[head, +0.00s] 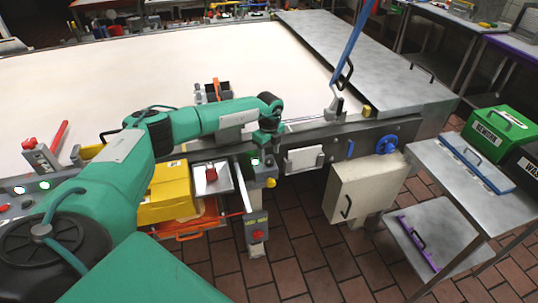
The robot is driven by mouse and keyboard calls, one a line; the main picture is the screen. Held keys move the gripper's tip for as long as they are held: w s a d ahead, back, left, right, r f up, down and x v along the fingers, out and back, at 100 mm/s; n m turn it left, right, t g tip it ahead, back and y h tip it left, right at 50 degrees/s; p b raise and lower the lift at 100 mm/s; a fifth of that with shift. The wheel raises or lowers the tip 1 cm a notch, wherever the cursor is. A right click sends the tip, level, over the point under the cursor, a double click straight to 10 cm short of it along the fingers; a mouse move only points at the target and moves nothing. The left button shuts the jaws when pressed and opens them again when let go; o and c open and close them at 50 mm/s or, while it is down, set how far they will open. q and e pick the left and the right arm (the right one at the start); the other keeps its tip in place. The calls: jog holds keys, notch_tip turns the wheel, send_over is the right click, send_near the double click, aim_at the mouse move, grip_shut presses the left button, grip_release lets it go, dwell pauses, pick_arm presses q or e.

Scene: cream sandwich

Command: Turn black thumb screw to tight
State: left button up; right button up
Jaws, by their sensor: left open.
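My left arm comes in from the left, and its gripper (262,158) points down over the front edge of the machine, beside a grey bracket with a yellow knob (271,183). The gripper is open; its fingers are small and partly merge with the grey parts around them. I cannot make out a black thumb screw; it may be hidden by the gripper or too small to tell. My right gripper is not in view.
The wide cream table (240,60) lies behind the arm. A yellow box (167,195) and a grey plate with a red knob (212,178) are left of the gripper. A blue handwheel (386,144) and a beige cabinet (368,188) are to the right. Tiled floor shows in front.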

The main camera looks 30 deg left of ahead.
aim_at(269, 160)
pick_arm(q)
jog(key=shift+f, duration=1.5)
jog(key=shift+c, duration=0.2)
jog(key=c, duration=0.9)
jog(key=shift+c, duration=0.2)
